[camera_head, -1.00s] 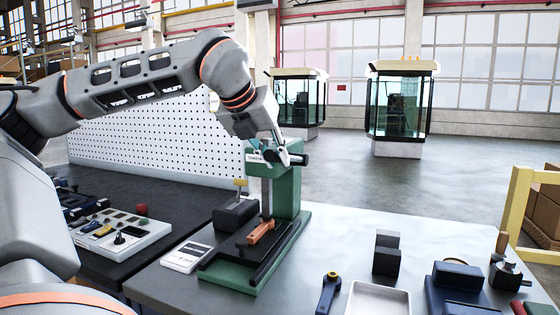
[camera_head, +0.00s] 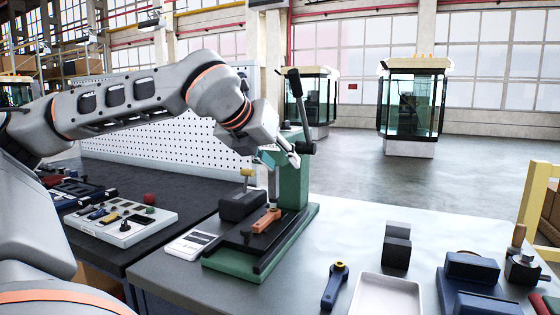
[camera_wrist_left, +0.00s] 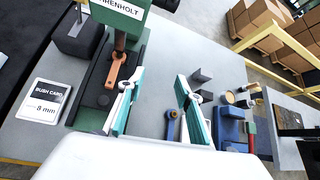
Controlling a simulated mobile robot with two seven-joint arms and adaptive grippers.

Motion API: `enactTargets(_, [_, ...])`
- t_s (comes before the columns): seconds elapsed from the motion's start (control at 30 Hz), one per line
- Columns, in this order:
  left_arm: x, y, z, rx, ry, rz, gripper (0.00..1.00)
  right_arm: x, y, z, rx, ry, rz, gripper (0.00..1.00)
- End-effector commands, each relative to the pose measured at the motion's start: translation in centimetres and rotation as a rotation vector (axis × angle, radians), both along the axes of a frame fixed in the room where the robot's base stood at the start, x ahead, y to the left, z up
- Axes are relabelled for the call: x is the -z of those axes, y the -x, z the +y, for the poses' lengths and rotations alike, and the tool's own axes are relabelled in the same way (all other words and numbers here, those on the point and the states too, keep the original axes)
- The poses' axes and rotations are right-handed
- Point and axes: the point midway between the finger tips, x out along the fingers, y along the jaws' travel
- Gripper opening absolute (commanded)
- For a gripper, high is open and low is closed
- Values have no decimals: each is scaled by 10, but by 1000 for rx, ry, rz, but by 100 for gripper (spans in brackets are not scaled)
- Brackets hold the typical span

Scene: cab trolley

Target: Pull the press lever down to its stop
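The green arbor press (camera_head: 291,190) stands on the near bench, and its labelled body (camera_wrist_left: 118,14) shows at the top of the left wrist view. Its black press lever (camera_head: 299,108) points up from a hub at the press's right side, grip end high and leaning slightly left. My left gripper (camera_head: 287,151) is by the press head, close to the hub and below the lever's grip. In the left wrist view its teal fingers (camera_wrist_left: 158,90) are apart with nothing between them. I cannot tell whether a finger touches the press. The lever is out of the wrist view. My right gripper is not visible.
A white card (camera_head: 190,244) lies left. A blue-handled tool (camera_head: 334,286), a pale tray (camera_head: 386,296) and dark blocks (camera_head: 396,246) are to the right. Bare bench lies between.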

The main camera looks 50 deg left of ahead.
Motion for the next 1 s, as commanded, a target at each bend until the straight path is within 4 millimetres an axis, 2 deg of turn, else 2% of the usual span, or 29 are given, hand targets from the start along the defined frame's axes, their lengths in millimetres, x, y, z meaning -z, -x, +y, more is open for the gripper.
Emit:
enactTargets(0.23, [-12,11,-4,1,-3,-6,35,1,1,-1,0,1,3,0])
enactTargets(0.7, [-64,77,-29,-3,-3,-3,35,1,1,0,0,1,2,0])
enactTargets(1.0, [-74,90,-34,-1,0,0,35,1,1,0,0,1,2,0])
